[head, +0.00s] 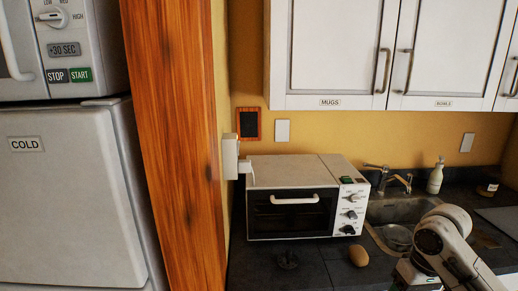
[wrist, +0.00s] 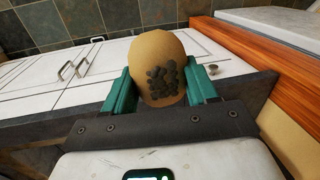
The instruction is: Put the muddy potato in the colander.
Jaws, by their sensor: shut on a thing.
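In the wrist view the muddy potato (wrist: 160,68), tan with a cluster of dark mud spots, sits between the two teal fingers of my gripper (wrist: 161,92), which are shut on it. In the head view my arm reaches in at the lower right; its fingertips and the held potato cannot be made out there. A plain tan, potato-like thing (head: 358,256) lies on the dark counter in front of the toaster oven, with no mud showing. A round, pale grey thing (head: 398,236) in the sink may be the colander; my arm partly blocks that area.
A toaster oven (head: 293,197) stands on the counter (head: 300,275), left of the sink (head: 385,210) and its tap. A soap bottle (head: 435,176) stands behind the sink. A wooden post (head: 175,145) rises at left.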

